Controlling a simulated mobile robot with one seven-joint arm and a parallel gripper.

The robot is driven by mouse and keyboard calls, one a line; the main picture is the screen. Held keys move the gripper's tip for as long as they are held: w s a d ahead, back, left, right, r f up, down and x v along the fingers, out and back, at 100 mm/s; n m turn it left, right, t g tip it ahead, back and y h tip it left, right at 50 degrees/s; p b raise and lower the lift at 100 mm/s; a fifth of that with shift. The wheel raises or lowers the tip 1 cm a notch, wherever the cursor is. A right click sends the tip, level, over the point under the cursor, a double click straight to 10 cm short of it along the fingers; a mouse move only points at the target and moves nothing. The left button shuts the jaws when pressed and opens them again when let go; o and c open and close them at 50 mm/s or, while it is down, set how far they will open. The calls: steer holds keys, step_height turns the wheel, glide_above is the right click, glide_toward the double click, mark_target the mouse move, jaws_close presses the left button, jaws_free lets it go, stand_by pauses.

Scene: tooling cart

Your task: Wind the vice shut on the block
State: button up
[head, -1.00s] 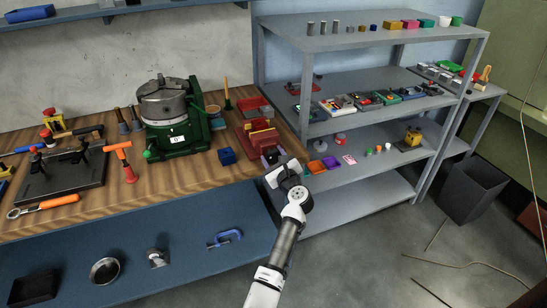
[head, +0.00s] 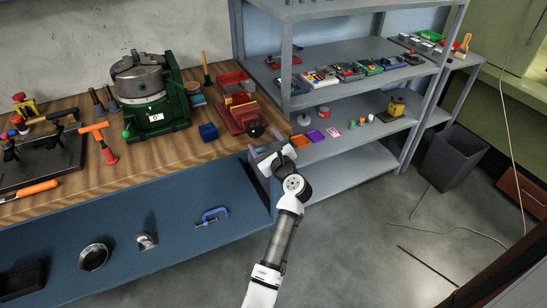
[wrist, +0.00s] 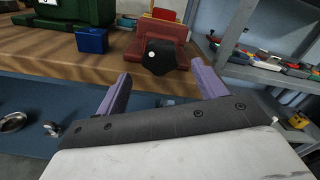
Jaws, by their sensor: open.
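The red vice (head: 236,116) is on the wooden bench near its right front end. In the wrist view, its red body (wrist: 179,27) is straight ahead. A yellow piece (head: 238,98) shows at its jaws, perhaps the block; the jaw gap is too small to judge. A dark rounded knob or handle hub (head: 255,130) is on the vice's front; in the wrist view the hub (wrist: 160,57) has a white dot. My gripper (head: 261,152) is open and empty in front of the bench edge. In the wrist view, its purple fingers (wrist: 160,82) are spread either side below the hub, apart from it.
A blue box (head: 208,132) and a green machine (head: 160,110) stand left of the vice. Grey shelving (head: 345,110) with small items stands close on the right. The blue lower shelf (head: 170,205), holding a blue clamp (head: 212,216), lies below the bench.

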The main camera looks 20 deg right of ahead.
steer(key=s+b, duration=0.1)
steer(key=s, duration=0.6)
stand_by(0.3)
